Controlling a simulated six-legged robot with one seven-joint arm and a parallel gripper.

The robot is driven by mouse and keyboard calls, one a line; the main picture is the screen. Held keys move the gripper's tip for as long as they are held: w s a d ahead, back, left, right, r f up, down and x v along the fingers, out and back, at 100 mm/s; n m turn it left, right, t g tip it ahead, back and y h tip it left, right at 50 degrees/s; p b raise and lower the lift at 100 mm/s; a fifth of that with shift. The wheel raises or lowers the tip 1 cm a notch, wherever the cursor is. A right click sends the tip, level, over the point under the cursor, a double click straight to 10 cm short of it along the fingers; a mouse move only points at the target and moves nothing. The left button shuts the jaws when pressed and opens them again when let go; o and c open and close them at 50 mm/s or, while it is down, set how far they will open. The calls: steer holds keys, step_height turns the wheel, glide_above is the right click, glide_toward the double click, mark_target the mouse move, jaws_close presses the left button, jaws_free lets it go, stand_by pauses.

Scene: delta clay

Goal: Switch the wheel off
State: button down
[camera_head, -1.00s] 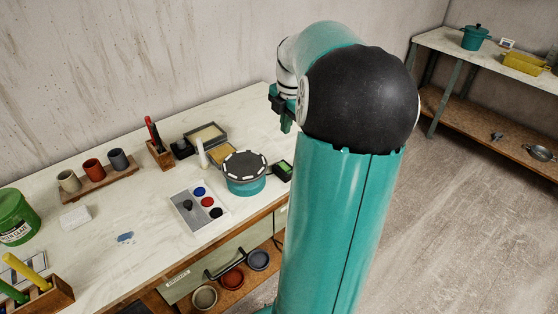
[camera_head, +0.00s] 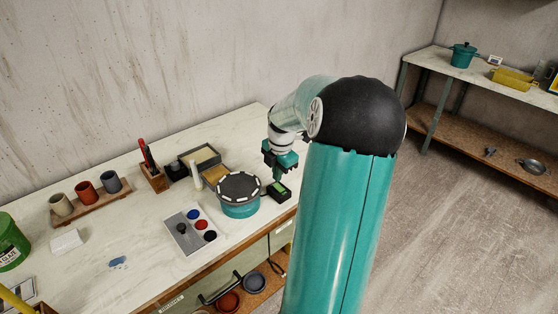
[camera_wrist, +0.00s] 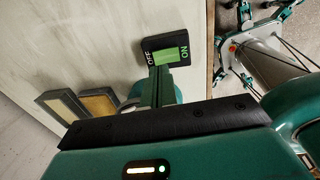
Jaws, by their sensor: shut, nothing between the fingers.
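The wheel (camera_head: 239,187), with a dark round top on a teal base, stands near the front edge of the table. The black switch box (camera_head: 279,192) with a green face sits just right of it. In the wrist view the switch box (camera_wrist: 171,47) carries OFF at the left and ON at the right of its green rocker; I cannot tell which side is pressed. My gripper (camera_head: 279,174) is shut and empty, pointing down just above the switch. Its fingers (camera_wrist: 157,84) reach toward the green face in the wrist view; contact cannot be told.
A palette tray (camera_head: 178,228) with coloured discs lies left of the wheel. A white cylinder (camera_head: 196,175), shallow boxes (camera_head: 207,157) and a wooden tool holder (camera_head: 154,179) stand behind. Cups on a board (camera_head: 91,197) are farther left. The table's front edge is close to the switch.

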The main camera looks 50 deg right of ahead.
mark_target(277, 186)
steer(key=shift+w+f, duration=0.2)
steer(key=shift+f, duration=1.45)
steer(key=shift+s+f, duration=0.1)
steer(key=shift+s, duration=0.05)
